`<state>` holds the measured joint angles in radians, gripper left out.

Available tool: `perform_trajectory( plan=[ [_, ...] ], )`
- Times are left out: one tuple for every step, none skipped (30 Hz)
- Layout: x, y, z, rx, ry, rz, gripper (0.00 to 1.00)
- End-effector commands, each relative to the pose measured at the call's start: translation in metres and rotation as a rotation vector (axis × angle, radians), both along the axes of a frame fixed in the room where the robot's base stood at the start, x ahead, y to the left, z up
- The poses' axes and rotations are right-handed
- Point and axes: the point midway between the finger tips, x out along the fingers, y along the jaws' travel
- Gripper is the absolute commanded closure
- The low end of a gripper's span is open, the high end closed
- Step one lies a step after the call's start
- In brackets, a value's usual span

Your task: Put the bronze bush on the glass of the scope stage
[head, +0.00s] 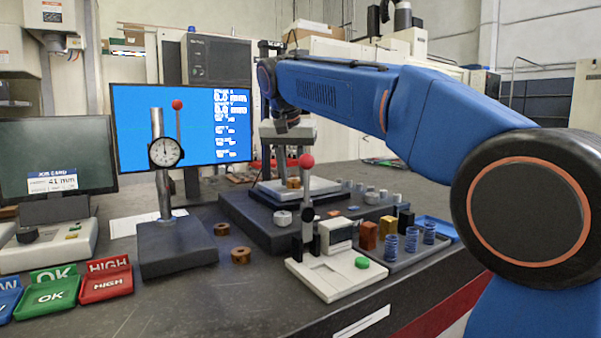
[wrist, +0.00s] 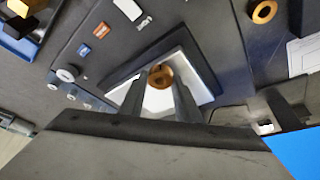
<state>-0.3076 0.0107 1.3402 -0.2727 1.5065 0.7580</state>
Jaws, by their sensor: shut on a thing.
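A bronze bush (wrist: 160,76) sits between the tips of my gripper (wrist: 161,84), which is shut on it. In the head view the same bush (head: 293,183) shows low over the pale glass plate of the scope stage (head: 318,186). In the wrist view the bush lies over the pale plate (wrist: 133,101), inside its dark frame. I cannot tell whether the bush touches the glass. My arm and the red-knobbed stand partly hide this area in the head view.
Two more bronze bushes (head: 222,229) (head: 241,255) lie on the bench near the dial gauge stand (head: 178,245). Green OK (head: 54,296) and red HIGH (head: 106,284) trays stand at left. A white fixture (head: 335,275) and a tray of small parts stand in front of the stage.

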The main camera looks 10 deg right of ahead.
Motion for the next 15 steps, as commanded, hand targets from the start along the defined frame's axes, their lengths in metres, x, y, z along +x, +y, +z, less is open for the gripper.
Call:
perform_trajectory(
  plan=[
    [0.009, -0.005, 0.000, 0.000, 0.000, -0.002, 0.97],
    [0.014, -0.007, 0.000, 0.000, 0.000, -0.001, 0.97],
    [0.019, -0.010, 0.000, 0.000, 0.000, -0.002, 0.97],
    [0.023, -0.012, 0.000, 0.000, 0.000, -0.002, 0.97],
    [0.026, -0.013, 0.000, 0.001, 0.000, -0.002, 0.97],
    [0.029, -0.015, 0.001, 0.000, -0.001, -0.001, 0.97],
    [0.030, -0.015, 0.001, 0.000, -0.001, 0.000, 0.97],
    [0.032, -0.016, 0.001, -0.001, -0.001, 0.001, 0.97],
    [0.033, -0.016, 0.000, 0.000, 0.000, 0.001, 0.97],
    [0.034, -0.017, 0.000, 0.000, 0.000, 0.001, 0.97],
    [0.035, -0.017, 0.000, 0.000, 0.000, 0.001, 0.97],
    [0.036, -0.018, 0.000, 0.000, 0.000, 0.001, 0.97],
    [0.038, -0.019, 0.000, 0.000, 0.000, 0.000, 0.97],
    [0.040, -0.021, 0.000, 0.000, 0.000, -0.001, 0.97],
    [0.044, -0.023, 0.000, -0.001, -0.001, -0.002, 0.97]
  ],
)
